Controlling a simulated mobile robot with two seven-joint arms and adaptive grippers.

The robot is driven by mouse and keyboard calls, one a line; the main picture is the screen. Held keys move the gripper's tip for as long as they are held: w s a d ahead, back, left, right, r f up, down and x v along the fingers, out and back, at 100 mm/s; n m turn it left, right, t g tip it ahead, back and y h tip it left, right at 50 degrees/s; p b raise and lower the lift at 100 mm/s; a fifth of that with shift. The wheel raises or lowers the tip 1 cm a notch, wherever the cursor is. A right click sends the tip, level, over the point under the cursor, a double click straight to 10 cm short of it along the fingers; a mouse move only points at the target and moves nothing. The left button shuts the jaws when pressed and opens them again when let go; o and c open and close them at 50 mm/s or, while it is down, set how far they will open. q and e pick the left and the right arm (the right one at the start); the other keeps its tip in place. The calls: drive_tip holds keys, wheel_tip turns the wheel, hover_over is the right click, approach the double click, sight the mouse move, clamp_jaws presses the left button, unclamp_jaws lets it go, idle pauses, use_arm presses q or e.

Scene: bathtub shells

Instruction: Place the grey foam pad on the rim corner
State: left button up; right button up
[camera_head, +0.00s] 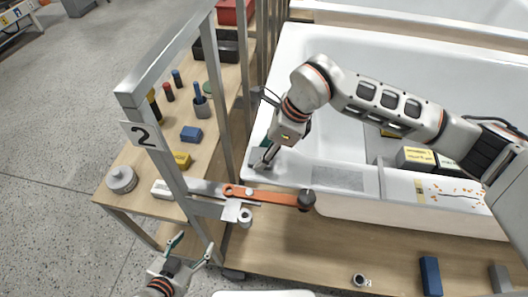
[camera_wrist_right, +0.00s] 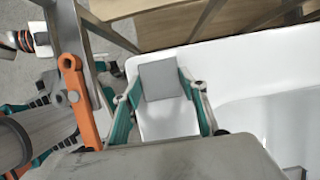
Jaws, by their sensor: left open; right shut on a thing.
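The grey foam pad (camera_wrist_right: 160,80) is a square piece between the two fingertips of my right gripper (camera_wrist_right: 160,84) in the right wrist view. In the head view the pad (camera_head: 257,155) shows partly beside the fingers of my right gripper (camera_head: 264,160). The gripper is shut on it at the near left rim corner of the white bathtub (camera_head: 290,168). Whether the pad touches the rim cannot be told. My left gripper (camera_head: 192,246) is open and empty at the lower left, away from the tub.
A wooden side table (camera_head: 140,165) carries small tools. A blue block (camera_head: 430,276) lies at front.

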drive_tip(key=shift+f, duration=0.15)
drive_tip(key=shift+f, duration=0.1)
drive_tip(key=o, duration=0.8)
drive_tip(key=shift+d+r, duration=0.1)
drive_tip(key=shift+r, duration=0.3)
drive_tip(key=v, duration=1.1)
drive_tip(key=shift+r, duration=0.15)
drive_tip(key=shift+s+d, duration=0.1)
